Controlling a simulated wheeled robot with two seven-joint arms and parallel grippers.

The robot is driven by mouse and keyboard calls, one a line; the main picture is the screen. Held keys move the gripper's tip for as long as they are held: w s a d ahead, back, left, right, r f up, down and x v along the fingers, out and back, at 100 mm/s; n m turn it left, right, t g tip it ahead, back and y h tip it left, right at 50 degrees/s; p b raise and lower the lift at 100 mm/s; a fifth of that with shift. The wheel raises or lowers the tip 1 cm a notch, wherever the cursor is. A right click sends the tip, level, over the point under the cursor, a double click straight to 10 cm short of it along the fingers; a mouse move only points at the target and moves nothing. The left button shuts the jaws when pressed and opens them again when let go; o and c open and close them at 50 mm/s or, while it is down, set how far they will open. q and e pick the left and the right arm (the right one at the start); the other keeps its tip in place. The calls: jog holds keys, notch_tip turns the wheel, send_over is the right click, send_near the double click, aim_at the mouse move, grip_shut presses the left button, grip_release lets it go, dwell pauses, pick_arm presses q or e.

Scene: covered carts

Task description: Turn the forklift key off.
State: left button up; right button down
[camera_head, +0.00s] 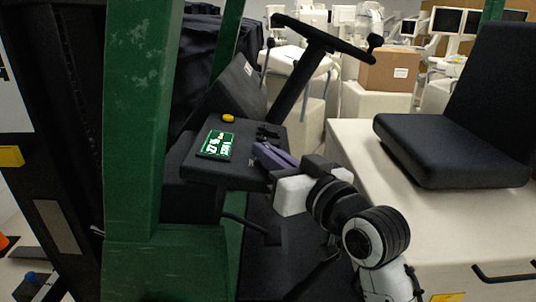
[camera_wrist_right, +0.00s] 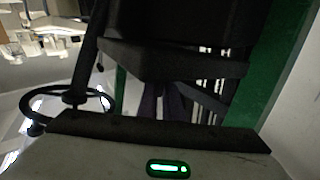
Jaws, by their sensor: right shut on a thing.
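My right gripper (camera_head: 262,152) reaches in from the lower right to the black dashboard (camera_head: 185,172) of the green forklift. Its purple-grey fingers are shut at the dashboard's right side, just right of the lit green display (camera_head: 216,145). The key itself cannot be made out; the fingers and the dark panel hide it, so its turn angle does not show. In the right wrist view the fingers (camera_wrist_right: 160,103) are dim, under a dark overhanging panel (camera_wrist_right: 175,55). My left gripper is not in view.
The steering wheel (camera_head: 327,38) stands above and behind the dashboard. A yellow button (camera_head: 228,118) sits near the display. A green pillar (camera_head: 143,120) rises at left. The black seat (camera_head: 440,150) on its cream base is at right. A cardboard box (camera_head: 389,70) is behind.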

jog(key=shift+d+f+n+g+y+b, duration=0.15)
jog(key=shift+n+g+y+b, duration=0.25)
jog(key=shift+y, duration=0.3)
jog(key=n+g+y+b, duration=0.1)
jog(key=n+b, duration=0.1)
jog(key=b, duration=0.1)
jog(key=n+g+y+b, duration=0.1)
jog(key=g+y+b, duration=0.1)
jog(key=b, duration=0.1)
jog(key=n+g+y+b, duration=0.2)
jog(key=shift+w+f+n+b, duration=0.15)
jog(key=shift+f+n+b, duration=0.15)
jog(key=shift+f+b, duration=0.1)
jog(key=n+g+y+b, duration=0.1)
jog(key=n+g+b, duration=0.1)
jog(key=b, duration=0.1)
jog(key=shift+r+g+y, duration=0.2)
jog(key=shift+g+y, duration=0.1)
jog(key=shift+y, duration=0.1)
jog(key=shift+r+n+g+y+b, duration=0.15)
jog(key=shift+n+g+y+b, duration=0.2)
jog(key=shift+n+g, duration=0.2)
jog(key=shift+r+n+g+y+b, duration=0.25)
jog(key=shift+n+g+b, duration=0.1)
jog(key=shift+n+g, duration=1.6)
jog(key=shift+g, duration=1.1)
jog(key=c, duration=1.9)
grip_release()
